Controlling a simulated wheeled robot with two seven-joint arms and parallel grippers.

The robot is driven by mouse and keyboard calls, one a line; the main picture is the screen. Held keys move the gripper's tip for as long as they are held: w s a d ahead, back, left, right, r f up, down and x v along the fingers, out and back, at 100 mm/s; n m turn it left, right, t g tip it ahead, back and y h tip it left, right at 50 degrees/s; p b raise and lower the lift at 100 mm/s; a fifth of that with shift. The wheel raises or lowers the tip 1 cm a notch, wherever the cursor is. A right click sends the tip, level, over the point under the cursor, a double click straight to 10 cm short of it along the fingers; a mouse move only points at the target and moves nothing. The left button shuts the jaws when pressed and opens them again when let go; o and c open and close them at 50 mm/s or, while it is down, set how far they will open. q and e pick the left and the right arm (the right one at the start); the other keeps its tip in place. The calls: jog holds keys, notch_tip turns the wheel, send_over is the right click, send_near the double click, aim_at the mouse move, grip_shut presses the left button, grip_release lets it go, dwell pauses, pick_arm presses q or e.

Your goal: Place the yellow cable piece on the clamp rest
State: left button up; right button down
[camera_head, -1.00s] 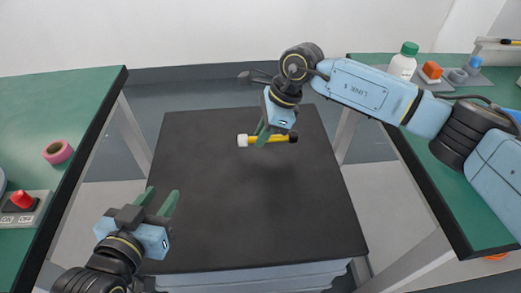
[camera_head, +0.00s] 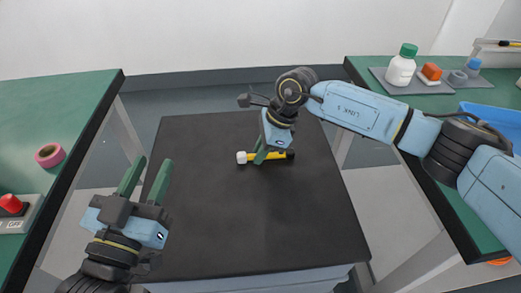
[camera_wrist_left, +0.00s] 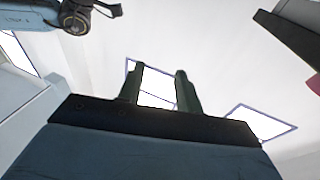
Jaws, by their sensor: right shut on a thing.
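The yellow cable piece (camera_head: 279,156), with a white block at its left end and a black right end, is over the dark tabletop of my body in the head view. My right gripper (camera_head: 260,158) is shut on it near the white end. My left gripper (camera_head: 145,180) is open and empty at the lower left of the head view. Its two green fingers also show apart in the left wrist view (camera_wrist_left: 158,88), with nothing between them. I cannot make out the clamp rest for sure.
A green table (camera_head: 50,110) stands at left with a pink tape roll (camera_head: 50,155) and a red button box (camera_head: 14,212). The right green table (camera_head: 440,104) bears a bottle (camera_head: 401,66), a grey mat with small parts, and a blue tray (camera_head: 490,117).

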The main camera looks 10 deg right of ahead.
jog(key=shift+f, duration=0.15)
jog(key=c, duration=1.4)
grip_release()
